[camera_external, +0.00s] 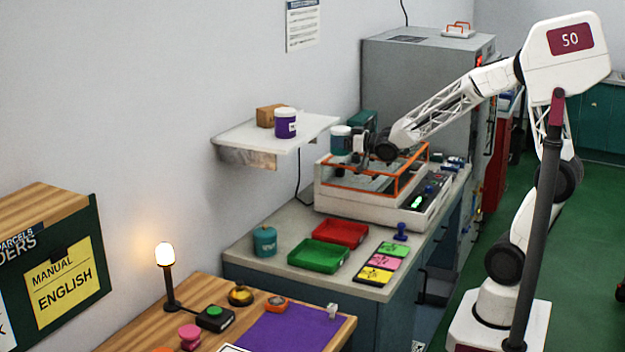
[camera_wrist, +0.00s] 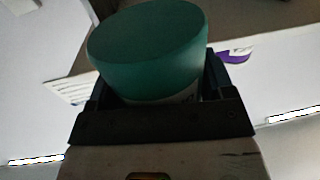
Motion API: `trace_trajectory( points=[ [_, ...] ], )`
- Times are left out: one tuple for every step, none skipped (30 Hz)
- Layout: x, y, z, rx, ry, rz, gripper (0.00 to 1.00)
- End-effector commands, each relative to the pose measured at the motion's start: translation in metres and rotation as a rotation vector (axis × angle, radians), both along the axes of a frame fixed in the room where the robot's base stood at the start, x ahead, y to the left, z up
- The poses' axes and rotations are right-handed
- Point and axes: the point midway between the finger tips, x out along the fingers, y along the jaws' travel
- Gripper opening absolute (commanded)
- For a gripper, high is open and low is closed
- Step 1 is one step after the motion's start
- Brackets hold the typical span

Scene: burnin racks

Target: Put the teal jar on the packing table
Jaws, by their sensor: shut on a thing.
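The teal jar (camera_external: 340,147), with a white lid, is upright in my gripper (camera_external: 357,142). It is in the air near the right end of the wall shelf, apparently above the left side of the orange-framed machine. In the wrist view the jar's teal body (camera_wrist: 148,50) fills the space between the dark jaws, and a strip of white shows at its lower edge. My gripper is shut on it. A wooden table (camera_external: 335,326), apparently the packing table, stands at the front with a purple mat (camera_external: 290,328) on it.
The wall shelf (camera_external: 240,137) holds a purple jar (camera_external: 286,124) and a cardboard box (camera_external: 268,116). The counter bears the machine (camera_external: 350,205), red (camera_external: 341,234) and green (camera_external: 318,256) trays and a teal canister (camera_external: 265,242). A lit lamp (camera_external: 166,270) and small items stand on the wooden table.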

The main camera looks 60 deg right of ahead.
Motion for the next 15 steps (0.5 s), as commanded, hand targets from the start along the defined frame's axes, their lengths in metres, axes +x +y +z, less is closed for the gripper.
trace_trajectory(
  points=[
    [0.003, 0.005, -0.007, 0.001, 0.0, 0.0, 0.46],
    [0.004, 0.007, -0.011, 0.001, 0.0, -0.001, 0.46],
    [0.006, 0.009, -0.016, 0.001, 0.001, -0.004, 0.46],
    [0.008, 0.011, -0.019, 0.001, 0.002, -0.005, 0.46],
    [0.01, 0.013, -0.022, 0.0, 0.002, -0.005, 0.46],
    [0.013, 0.015, -0.026, 0.001, 0.001, -0.005, 0.46],
    [0.015, 0.016, -0.026, 0.0, 0.0, -0.005, 0.46],
    [0.017, 0.017, -0.028, 0.0, 0.0, -0.004, 0.46],
    [0.019, 0.019, -0.03, -0.001, 0.0, -0.004, 0.46],
    [0.021, 0.02, -0.031, -0.001, 0.0, -0.003, 0.46],
    [0.023, 0.021, -0.032, -0.001, 0.0, -0.002, 0.46],
    [0.025, 0.022, -0.033, 0.0, 0.0, -0.001, 0.46],
    [0.027, 0.023, -0.034, 0.0, -0.001, -0.001, 0.46],
    [0.028, 0.023, -0.034, 0.0, -0.001, 0.0, 0.46],
    [0.031, 0.025, -0.035, 0.0, -0.001, 0.002, 0.46]
  ],
)
